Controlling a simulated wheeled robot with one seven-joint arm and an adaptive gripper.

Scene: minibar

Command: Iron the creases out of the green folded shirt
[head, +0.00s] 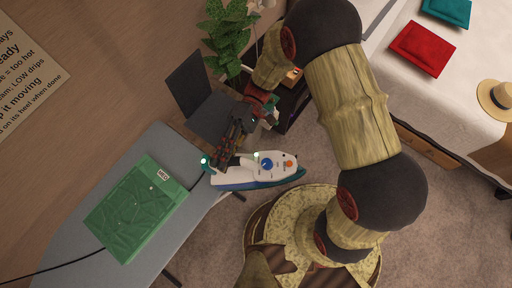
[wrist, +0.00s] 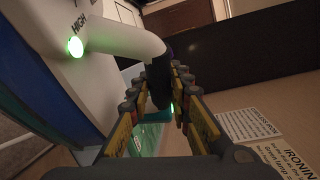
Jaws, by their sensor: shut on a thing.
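The green folded shirt (head: 135,212) lies on the grey ironing board, with crease marks on its top and a small white label near its upper right corner. The white and blue iron (head: 240,176) is beside the board's right edge, apart from the shirt. My gripper (head: 230,157) is shut on the iron's handle. In the wrist view the white handle of the iron (wrist: 125,38) runs between the fingers of my gripper (wrist: 163,85), and a green light glows beside the word HIGH. Part of the green shirt (wrist: 150,142) shows beyond the fingers.
The ironing board (head: 183,150) stands along the wooden wall, with a dark cord across its lower left. A bed at right holds a red folded cloth (head: 422,48), a teal one (head: 447,11) and a hat (head: 496,98).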

